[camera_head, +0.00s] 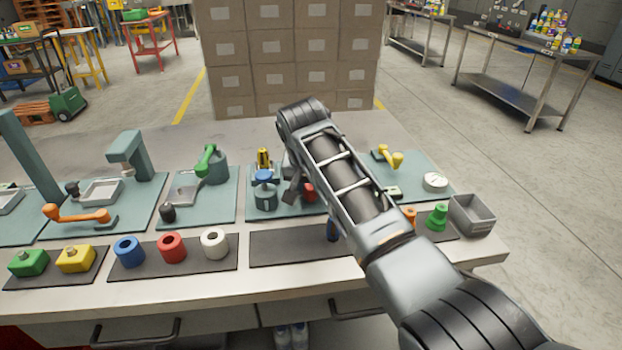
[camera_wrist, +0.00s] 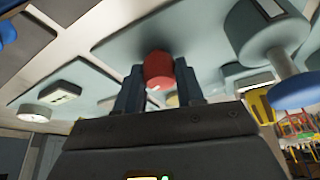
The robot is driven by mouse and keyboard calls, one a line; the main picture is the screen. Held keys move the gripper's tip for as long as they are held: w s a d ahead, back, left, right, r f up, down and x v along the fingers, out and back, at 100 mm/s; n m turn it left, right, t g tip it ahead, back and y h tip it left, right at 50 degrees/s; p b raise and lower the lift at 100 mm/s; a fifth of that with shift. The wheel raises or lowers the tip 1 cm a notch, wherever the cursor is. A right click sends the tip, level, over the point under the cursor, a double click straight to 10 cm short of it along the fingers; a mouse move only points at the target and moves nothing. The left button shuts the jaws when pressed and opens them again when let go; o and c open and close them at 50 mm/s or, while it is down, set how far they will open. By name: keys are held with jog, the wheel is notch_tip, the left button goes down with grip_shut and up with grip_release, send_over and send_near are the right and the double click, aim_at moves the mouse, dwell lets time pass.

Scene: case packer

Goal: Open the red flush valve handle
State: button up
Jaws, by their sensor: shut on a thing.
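The red handle (camera_wrist: 158,70) shows between the two fingers of my gripper (camera_wrist: 160,80) in the wrist view. The fingers are shut on it, one on each side. In the head view only a small part of the red handle (camera_head: 309,192) shows beside my gripper on the teal panel. My arm hides much of it and its mount, so I cannot tell how far it is turned.
A teal valve with a blue knob (camera_head: 264,176) stands just left of my gripper; the knob also shows in the wrist view (camera_wrist: 298,93). A yellow handle (camera_head: 390,157) and a round gauge (camera_head: 435,181) lie right of my arm. A grey bin (camera_head: 474,214) stands at the right edge.

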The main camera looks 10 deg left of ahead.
aim_at(302, 207)
jog(key=m+h, duration=0.1)
jog(key=m, duration=0.2)
jog(key=shift+a, duration=0.15)
jog(key=shift+m+h+b, duration=0.4)
jog(key=shift+m+b, duration=0.1)
jog(key=shift+m, duration=0.9)
jog(key=o, duration=1)
jog(key=shift+g, duration=0.3)
jog(key=shift+o, duration=0.2)
jog(key=shift+r, duration=0.1)
jog(key=v, duration=0.7)
jog(key=shift+r, duration=0.25)
